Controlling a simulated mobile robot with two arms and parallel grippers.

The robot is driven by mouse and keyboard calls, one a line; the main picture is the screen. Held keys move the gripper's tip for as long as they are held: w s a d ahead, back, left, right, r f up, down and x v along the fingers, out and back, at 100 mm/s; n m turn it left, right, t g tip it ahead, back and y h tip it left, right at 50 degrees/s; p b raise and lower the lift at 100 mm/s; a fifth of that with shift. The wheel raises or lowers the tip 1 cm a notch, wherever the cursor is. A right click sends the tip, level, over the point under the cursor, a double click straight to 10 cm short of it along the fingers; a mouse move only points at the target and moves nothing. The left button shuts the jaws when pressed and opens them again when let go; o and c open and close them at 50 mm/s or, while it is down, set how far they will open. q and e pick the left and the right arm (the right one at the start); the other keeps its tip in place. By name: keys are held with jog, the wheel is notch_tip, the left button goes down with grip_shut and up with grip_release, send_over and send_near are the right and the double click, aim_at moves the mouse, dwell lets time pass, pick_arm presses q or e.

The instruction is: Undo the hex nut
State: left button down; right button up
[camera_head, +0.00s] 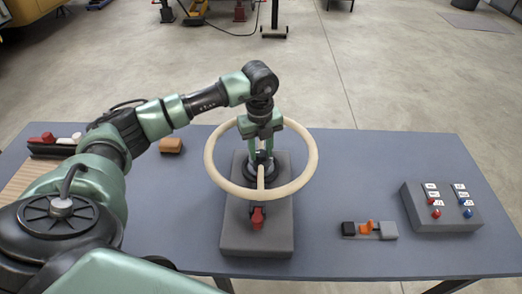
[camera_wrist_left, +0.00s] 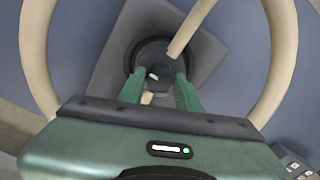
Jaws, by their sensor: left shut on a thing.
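A cream wheel (camera_head: 311,160) stands over a grey block (camera_head: 233,240) on the table, with a dark round hub (camera_head: 262,180) below its ring. My left gripper (camera_head: 264,152) points down inside the ring, over the hub. In the left wrist view the gripper (camera_wrist_left: 157,82) has its green fingers on either side of a small dark piece at the hub's centre, which looks like the hex nut (camera_wrist_left: 154,72). It is shut on it. The nut is mostly hidden by the fingers, and its seating cannot be made out. My right gripper is not in view.
A red-handled part (camera_head: 257,217) sits at the block's front. To the right are a small grey piece with an orange part (camera_head: 368,229) and a control box (camera_head: 440,207) with buttons. A brown block (camera_head: 171,145) lies left. The table's right back is clear.

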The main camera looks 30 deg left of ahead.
aim_at(260, 153)
pick_arm(q)
jog(key=shift+n, duration=0.6)
jog(key=c, duration=1)
grip_release()
jog(key=shift+o, duration=0.2)
notch_tip(260, 153, up, 7)
jog(key=shift+f+b, duration=0.15)
jog(key=shift+b, duration=0.95)
jog(key=shift+s+r, duration=0.1)
jog(key=shift+r, duration=0.5)
